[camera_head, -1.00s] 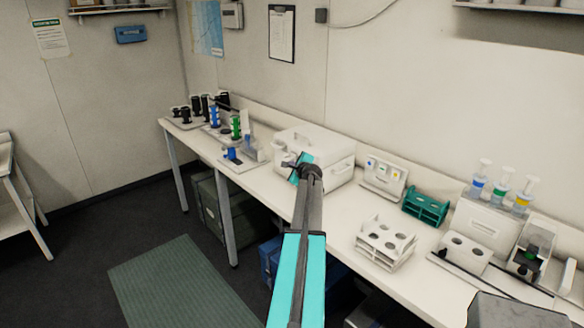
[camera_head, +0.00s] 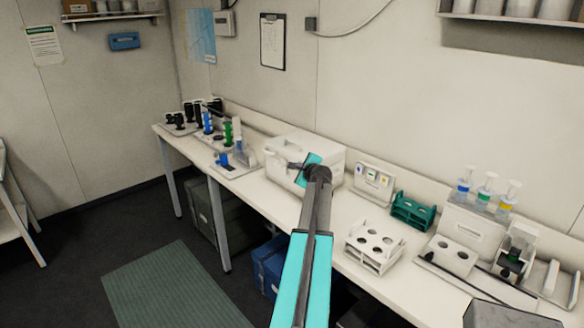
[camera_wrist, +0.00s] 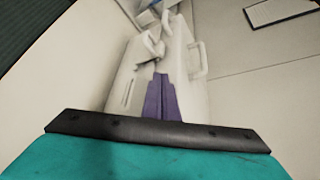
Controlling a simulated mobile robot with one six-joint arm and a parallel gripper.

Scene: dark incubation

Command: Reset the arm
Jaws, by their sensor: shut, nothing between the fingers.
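My arm reaches up from the bottom of the head view, with its teal link and dark wrist in front of the bench. My gripper (camera_head: 293,166) is at its far end, in front of the white box (camera_head: 333,166) with handles and partly hidden by the wrist. In the wrist view the two purple fingers of my gripper (camera_wrist: 161,80) are together and hold nothing. The white box (camera_wrist: 196,88) fills the middle beyond them. I cannot tell how far the fingertips are from the box.
The long white bench (camera_head: 262,189) runs along the wall. To the right of the box are a white rack (camera_head: 374,246), a green rack (camera_head: 413,212) and several pump bottles. Black and coloured items stand at its left end. A green mat (camera_head: 172,287) lies on open floor.

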